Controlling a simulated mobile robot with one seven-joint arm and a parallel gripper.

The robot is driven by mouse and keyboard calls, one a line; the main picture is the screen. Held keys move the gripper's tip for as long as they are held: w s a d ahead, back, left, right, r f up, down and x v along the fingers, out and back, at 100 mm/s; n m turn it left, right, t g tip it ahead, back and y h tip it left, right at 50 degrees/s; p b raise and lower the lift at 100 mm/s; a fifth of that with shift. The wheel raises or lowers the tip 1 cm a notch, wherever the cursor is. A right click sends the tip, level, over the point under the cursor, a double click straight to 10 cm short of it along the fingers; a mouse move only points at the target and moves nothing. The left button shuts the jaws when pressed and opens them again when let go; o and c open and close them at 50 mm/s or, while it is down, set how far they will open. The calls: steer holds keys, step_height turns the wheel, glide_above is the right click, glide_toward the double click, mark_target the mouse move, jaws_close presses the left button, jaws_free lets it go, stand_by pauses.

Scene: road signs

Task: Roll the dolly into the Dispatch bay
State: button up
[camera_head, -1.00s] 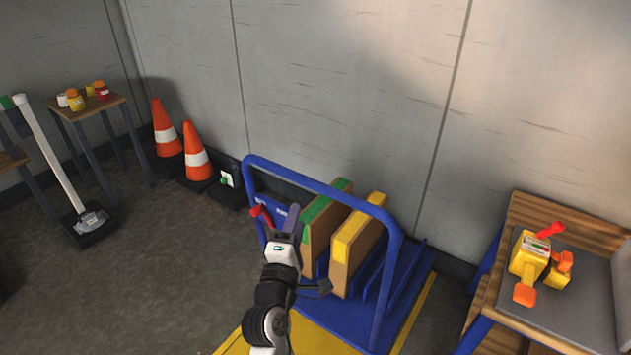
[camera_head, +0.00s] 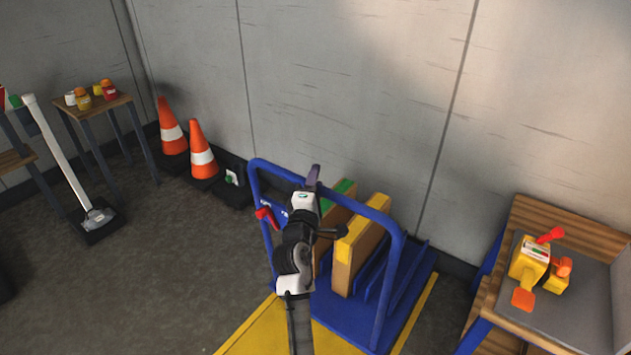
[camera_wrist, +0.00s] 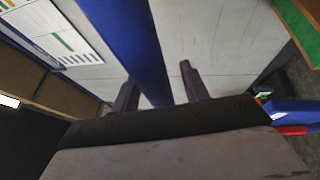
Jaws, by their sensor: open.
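The blue dolly (camera_head: 408,262) stands by the back wall with its tubular handle (camera_head: 392,290) facing me. It carries a green-topped panel (camera_head: 343,190) and a yellow-topped panel (camera_head: 357,250) upright in its rack. A yellow floor marking (camera_head: 262,330) lies in front of and beside the dolly. My gripper (camera_head: 314,176) is at the handle's top bar. In the wrist view, my gripper's open fingers (camera_wrist: 158,85) have the blue handle bar (camera_wrist: 142,45) between them, with a gap on the right. Contact with the bar cannot be told. No readable Dispatch label shows.
Two orange cones (camera_head: 203,155) stand by the wall at left. A small table with jars (camera_head: 95,112) and a white post (camera_head: 60,155) are farther left. A bench with yellow tools (camera_head: 575,220) stands right. The grey floor (camera_head: 150,270) at left is clear.

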steer(key=shift+c, duration=0.5)
jaws_close()
